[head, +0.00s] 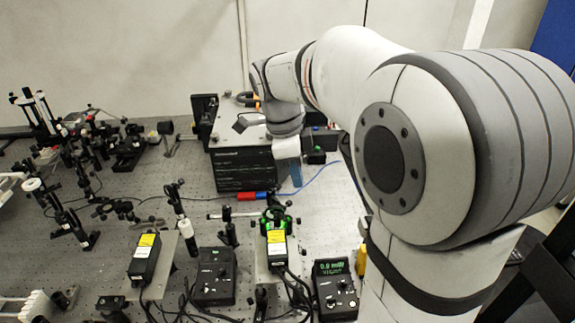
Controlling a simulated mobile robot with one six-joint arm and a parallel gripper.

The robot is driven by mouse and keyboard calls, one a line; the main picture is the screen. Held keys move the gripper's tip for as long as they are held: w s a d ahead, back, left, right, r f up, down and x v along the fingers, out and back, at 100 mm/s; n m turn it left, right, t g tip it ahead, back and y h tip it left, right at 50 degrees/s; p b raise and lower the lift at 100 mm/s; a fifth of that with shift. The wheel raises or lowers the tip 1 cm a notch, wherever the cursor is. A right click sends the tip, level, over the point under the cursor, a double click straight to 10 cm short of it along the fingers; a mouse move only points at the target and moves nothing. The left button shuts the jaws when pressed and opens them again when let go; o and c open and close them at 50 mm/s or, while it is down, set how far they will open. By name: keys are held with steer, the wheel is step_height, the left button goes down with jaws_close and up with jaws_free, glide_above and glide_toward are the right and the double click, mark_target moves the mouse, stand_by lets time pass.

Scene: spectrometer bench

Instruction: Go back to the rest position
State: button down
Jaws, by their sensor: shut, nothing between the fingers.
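My arm reaches in from the right across the bench. My gripper (296,180) points down at the front right of a black spectrometer box (244,170). It is shut and empty. It overlaps the box's right front edge in the picture; I cannot tell whether it touches. My forearm and wrist hide part of the box's top and what lies behind it.
The perforated optical bench (130,185) carries several posts and mounts at left. Two yellow-labelled laser modules (143,258) (276,250), a controller (213,275) and a power meter (335,288) stand in front. Cables cross the bench.

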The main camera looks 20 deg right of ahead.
steer(key=s+a+f+n+t+y, duration=0.1)
steer(key=s+f+n+t, duration=0.1)
steer(key=s+n, duration=0.5)
steer(key=s+f+n+t+y, duration=0.1)
steer(key=s+f+n, duration=0.3)
steer(key=s+n, duration=0.4)
steer(key=n+t, duration=0.1)
steer(key=n, duration=0.5)
steer(key=shift+s+a+n+b, duration=0.2)
steer(key=shift+a+n+b, duration=0.15)
steer(key=shift+n+b, duration=0.05)
steer(key=c, duration=2.2)
jaws_free()
